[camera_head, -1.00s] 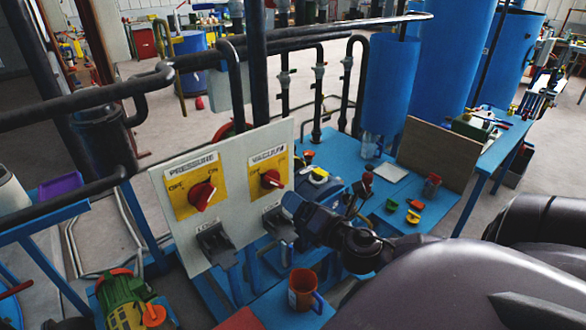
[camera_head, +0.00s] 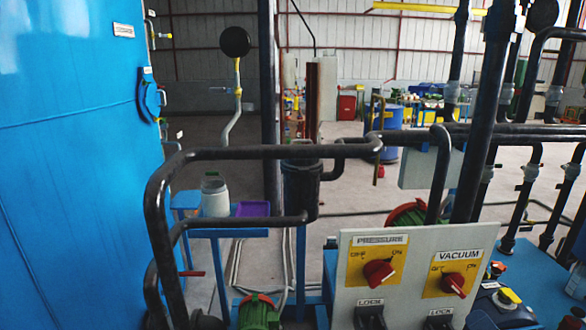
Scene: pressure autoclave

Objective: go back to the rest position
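Neither of my grippers shows in the head view now, and no part of my arms is clearly visible. The control panel (camera_head: 414,252) stands at the lower right. Its pressure knob (camera_head: 379,273) and vacuum knob (camera_head: 454,284) are red on yellow plates. The lock levers below them are partly cut off by the bottom edge of the picture.
A large blue tank (camera_head: 75,150) fills the left side. Black pipes (camera_head: 230,153) run across the middle to the right. A blue stand with a white container (camera_head: 215,197) and a purple tray (camera_head: 250,209) is behind them. Open floor (camera_head: 345,185) lies beyond.

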